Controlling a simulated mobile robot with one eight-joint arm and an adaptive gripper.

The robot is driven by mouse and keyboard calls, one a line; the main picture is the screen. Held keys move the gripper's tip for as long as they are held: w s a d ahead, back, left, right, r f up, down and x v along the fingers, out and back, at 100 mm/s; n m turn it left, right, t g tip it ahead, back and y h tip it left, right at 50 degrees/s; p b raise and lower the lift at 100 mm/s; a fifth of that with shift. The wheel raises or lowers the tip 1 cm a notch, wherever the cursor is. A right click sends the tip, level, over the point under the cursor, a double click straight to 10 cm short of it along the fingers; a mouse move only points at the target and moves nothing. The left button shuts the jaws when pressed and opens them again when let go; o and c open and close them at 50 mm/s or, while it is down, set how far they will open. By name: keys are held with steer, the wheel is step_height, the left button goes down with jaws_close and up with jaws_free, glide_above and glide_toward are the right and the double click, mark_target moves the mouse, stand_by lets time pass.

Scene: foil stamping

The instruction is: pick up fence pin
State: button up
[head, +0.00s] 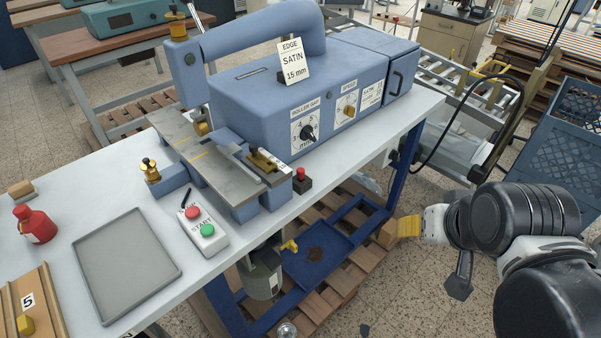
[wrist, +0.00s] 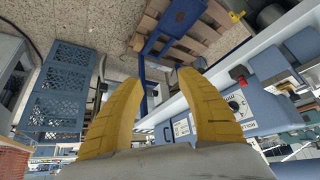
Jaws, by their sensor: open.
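I cannot tell for certain which part is the fence pin. A small dark pin-like piece (head: 186,198) stands tilted by the start/stop box on the white bench, in the head view. A brass-topped block (head: 151,170) sits beside the machine's grey plate, and a brass clamp piece (head: 263,160) lies on the plate's right part. My gripper (head: 408,226) is off the bench's right side, low and far from these parts. In the wrist view its yellow fingers (wrist: 160,78) are spread apart with nothing between them.
The blue machine (head: 300,85) fills the bench's back. The start/stop box (head: 202,230), an empty grey tray (head: 125,262) and a red bottle (head: 35,224) stand in front. A blue mesh crate (head: 567,130) stands right. A wooden pallet (head: 330,290) lies under the bench.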

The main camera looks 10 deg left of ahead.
steer(key=w+a+r+g+p, duration=0.2)
steer(key=w+a+r+p, duration=0.2)
steer(key=w+a+r, duration=0.3)
steer(key=g+p, duration=0.5)
steer(key=p, duration=0.3)
glide_above(301, 169)
step_height(301, 169, down, 4)
step_height(301, 169, down, 6)
steer(key=shift+r+b, duration=0.1)
steer(key=shift+b, duration=0.65)
steer(key=shift+s+f+b, duration=0.1)
steer(key=shift+f+b, duration=0.8)
steer(key=shift+f, duration=1.85)
jaws_close()
